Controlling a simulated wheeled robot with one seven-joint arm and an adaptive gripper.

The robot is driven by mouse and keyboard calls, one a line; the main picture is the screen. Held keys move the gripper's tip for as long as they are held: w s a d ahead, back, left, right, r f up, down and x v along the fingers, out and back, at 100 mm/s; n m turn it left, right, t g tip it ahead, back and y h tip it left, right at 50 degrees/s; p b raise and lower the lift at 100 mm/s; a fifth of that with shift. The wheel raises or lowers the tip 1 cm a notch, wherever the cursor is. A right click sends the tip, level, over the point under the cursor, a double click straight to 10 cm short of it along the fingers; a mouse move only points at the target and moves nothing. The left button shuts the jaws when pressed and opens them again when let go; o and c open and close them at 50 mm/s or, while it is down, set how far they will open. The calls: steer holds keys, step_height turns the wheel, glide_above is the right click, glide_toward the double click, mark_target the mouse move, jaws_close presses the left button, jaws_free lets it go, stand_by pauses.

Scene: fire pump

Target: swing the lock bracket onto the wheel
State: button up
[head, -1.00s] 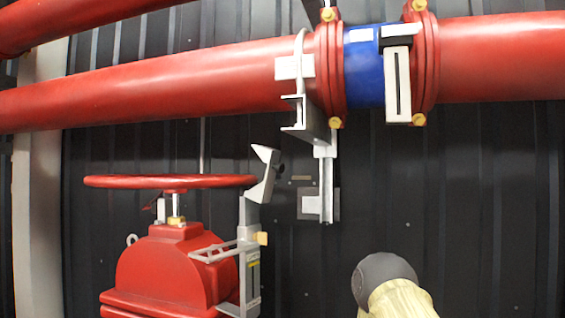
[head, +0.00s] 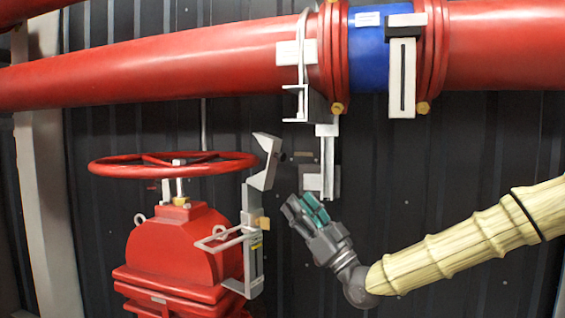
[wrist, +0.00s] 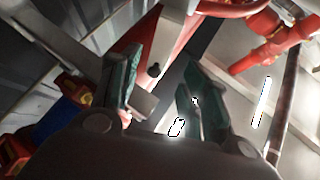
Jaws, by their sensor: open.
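The red handwheel (head: 112,165) lies level on top of the red valve body (head: 178,245) at the left. The grey lock bracket (head: 266,162) stands on its post just right of the wheel rim, its notched head tilted at the rim's edge. I cannot tell whether it touches the rim. My gripper (head: 298,207) is open and empty, to the right of and a little below the bracket head, apart from it. In the wrist view the green-padded fingers (wrist: 157,88) stand apart, with a grey piece and a dark knob beyond them.
A large red pipe (head: 180,62) with a blue band (head: 367,60) crosses above. A grey pipe support (head: 329,150) hangs behind my gripper. A wire-like grey frame (head: 218,240) juts from the bracket post.

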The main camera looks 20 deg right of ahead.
mark_target(283, 159)
steer(key=shift+n+y, duration=0.4)
steer(key=shift+y, duration=0.3)
steer(key=w+a+r+p, duration=0.1)
steer(key=r+p, duration=0.1)
steer(key=r, duration=0.1)
steer(key=w+a+r+p, duration=0.1)
steer(key=w+r+p, duration=0.1)
steer(key=r, duration=0.2)
steer(key=w+a+r+p, duration=0.1)
steer(key=w+r, duration=0.1)
steer(key=r, duration=0.2)
steer(key=shift+w+a+r+p, duration=0.15)
steer(key=shift+w+r+p, duration=0.05)
steer(key=shift+p, duration=0.2)
steer(key=shift+c, duration=0.3)
jaws_close()
